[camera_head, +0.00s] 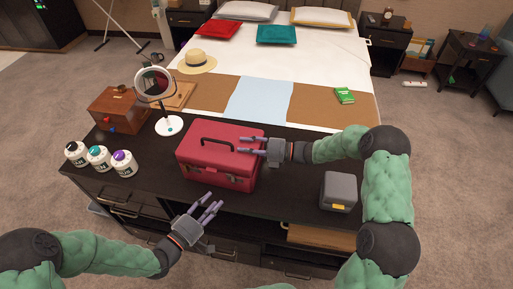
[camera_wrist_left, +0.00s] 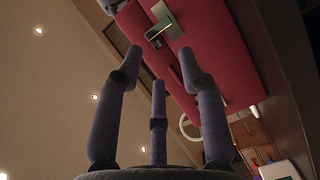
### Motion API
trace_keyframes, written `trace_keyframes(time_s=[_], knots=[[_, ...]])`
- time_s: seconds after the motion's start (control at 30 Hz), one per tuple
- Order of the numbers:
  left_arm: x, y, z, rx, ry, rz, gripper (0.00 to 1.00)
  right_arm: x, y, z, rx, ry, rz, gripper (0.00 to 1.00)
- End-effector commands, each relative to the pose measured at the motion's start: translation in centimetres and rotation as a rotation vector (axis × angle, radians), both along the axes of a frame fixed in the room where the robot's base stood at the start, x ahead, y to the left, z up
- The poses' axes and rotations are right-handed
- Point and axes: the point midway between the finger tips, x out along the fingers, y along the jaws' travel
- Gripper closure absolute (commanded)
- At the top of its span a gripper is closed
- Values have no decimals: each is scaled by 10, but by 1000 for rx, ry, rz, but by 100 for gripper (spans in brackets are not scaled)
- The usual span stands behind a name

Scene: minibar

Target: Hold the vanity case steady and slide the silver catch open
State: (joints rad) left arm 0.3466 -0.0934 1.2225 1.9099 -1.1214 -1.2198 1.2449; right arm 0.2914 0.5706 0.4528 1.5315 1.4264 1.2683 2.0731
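The red vanity case (camera_head: 205,133) stands closed on the dark dresser, with a black handle on its lid. In the left wrist view its red front (camera_wrist_left: 211,50) carries the silver catch (camera_wrist_left: 161,28), just beyond my fingertips. I cannot make out the catch's exact position. My left gripper (camera_head: 212,205) is open and empty, in front of and below the case; its three spread fingers (camera_wrist_left: 160,70) show in the wrist view. My right gripper (camera_head: 242,144) has its fingers apart over the right end of the lid; I cannot tell whether they touch it.
Several white jars (camera_head: 98,158) stand at the dresser's left end. A round mirror (camera_head: 168,125) and a wooden box (camera_head: 120,108) are behind them. A grey box (camera_head: 339,190) stands to the right. The dresser top between case and grey box is clear.

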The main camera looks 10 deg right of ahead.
Motion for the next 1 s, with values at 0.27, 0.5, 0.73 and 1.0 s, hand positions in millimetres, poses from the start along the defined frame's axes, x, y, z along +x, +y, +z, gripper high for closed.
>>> trace_keyframes(time_s=[0.27, 0.5, 0.73, 1.0], knots=[[0, 0, 0, 0, 0, 0, 61, 2, 7, 0, -1, -1, 0, 60], [0, 0, 0, 0, 0, 0, 61, 2, 6, 0, -1, -1, 0, 88], [0, 0, 0, 0, 0, 0, 66, 2, 6, 0, -1, -1, 0, 100], [12, 30, -6, -82, 39, 59, 100, 2, 6, 0, -1, 0, 0, 100]])
